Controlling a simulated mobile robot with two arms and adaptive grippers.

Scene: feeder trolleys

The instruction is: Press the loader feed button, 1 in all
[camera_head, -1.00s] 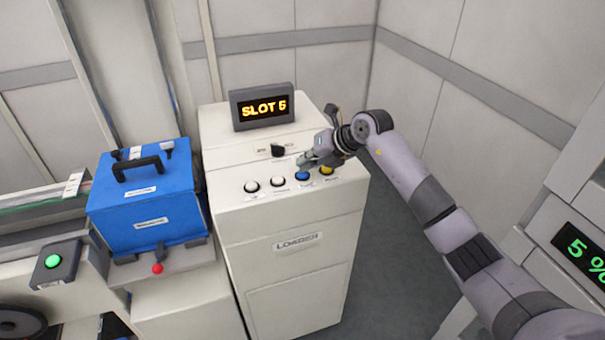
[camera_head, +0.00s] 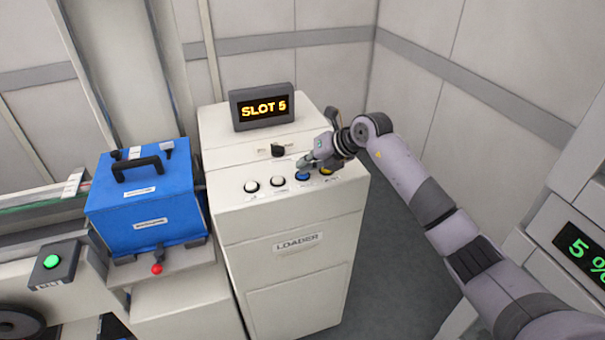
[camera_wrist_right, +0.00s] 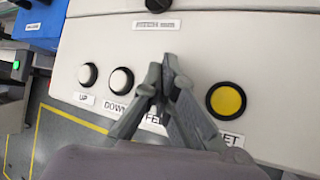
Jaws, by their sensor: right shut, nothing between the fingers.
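The loader (camera_head: 290,215) is a cream cabinet with a row of buttons on its sloped top. The blue button (camera_head: 303,176) sits third from the left, beside the yellow button (camera_head: 326,170). In the right wrist view, the partly covered label "FEED" shows beside my fingers, and the blue button is hidden behind them. My right gripper (camera_head: 306,163) is shut and empty, its tips right at the blue button; I cannot tell whether they touch it. In the wrist view the fingertips (camera_wrist_right: 163,72) lie between the white DOWN button (camera_wrist_right: 121,80) and the yellow button (camera_wrist_right: 226,100). My left gripper is out of view.
A display reading "SLOT 5" (camera_head: 263,106) and a black knob (camera_head: 278,150) stand behind the buttons. The white UP button (camera_head: 251,186) is at the row's left. A blue case (camera_head: 150,205) stands left of the loader. A green-lit button (camera_head: 52,262) is at far left.

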